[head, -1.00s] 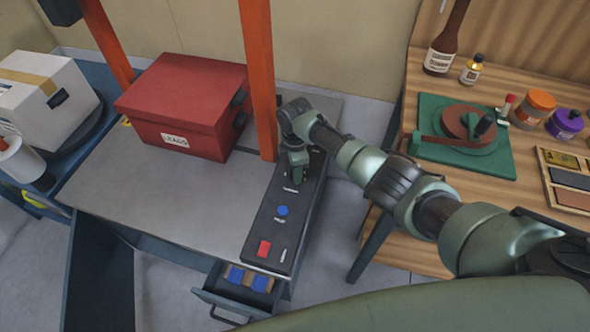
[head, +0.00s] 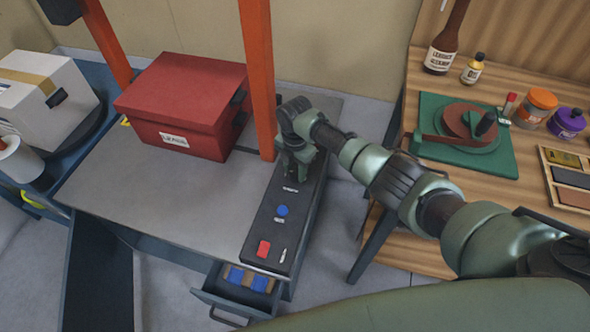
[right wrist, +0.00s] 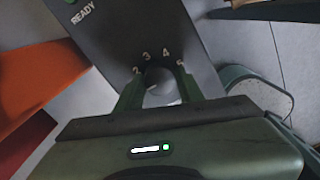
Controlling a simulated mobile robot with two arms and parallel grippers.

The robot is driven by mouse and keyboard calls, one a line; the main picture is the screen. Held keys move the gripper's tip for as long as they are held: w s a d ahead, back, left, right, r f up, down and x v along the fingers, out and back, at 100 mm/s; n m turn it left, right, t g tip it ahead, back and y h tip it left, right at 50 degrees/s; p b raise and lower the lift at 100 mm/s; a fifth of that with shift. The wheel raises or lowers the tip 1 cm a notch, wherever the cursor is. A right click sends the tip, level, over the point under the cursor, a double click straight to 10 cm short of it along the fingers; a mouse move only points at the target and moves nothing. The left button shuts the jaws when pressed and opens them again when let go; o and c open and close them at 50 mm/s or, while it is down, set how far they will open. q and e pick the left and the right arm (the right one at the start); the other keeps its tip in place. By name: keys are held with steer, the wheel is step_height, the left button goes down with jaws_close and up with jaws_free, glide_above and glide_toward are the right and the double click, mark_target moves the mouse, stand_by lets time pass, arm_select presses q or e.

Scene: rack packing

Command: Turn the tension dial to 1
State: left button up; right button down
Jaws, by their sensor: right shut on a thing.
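The tension dial (right wrist: 162,88) shows in the right wrist view as a grey knob on the dark control panel, with the numbers 2, 3, 4 and 5 printed around it. The number 1 is not visible. My right gripper (right wrist: 158,95) is shut on the dial, one green finger on each side. In the head view my right gripper (head: 294,172) is over the far part of the control panel (head: 262,232) and hides the dial. Which number the dial points to cannot be told. My left gripper is not in view.
A blue button (head: 282,210) and a red button (head: 263,248) sit nearer on the panel. An orange post (head: 257,80) and a red box (head: 185,105) stand left of my gripper. A drawer (head: 240,290) is open below. A wooden bench (head: 400,240) stands right.

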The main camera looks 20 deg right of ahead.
mark_target(295, 172)
steer(key=shift+w, duration=0.1)
stand_by(0.3)
steer(key=c, duration=0.9)
jaws_free()
step_height(295, 172, up, 8)
steer(key=shift+f, duration=0.1)
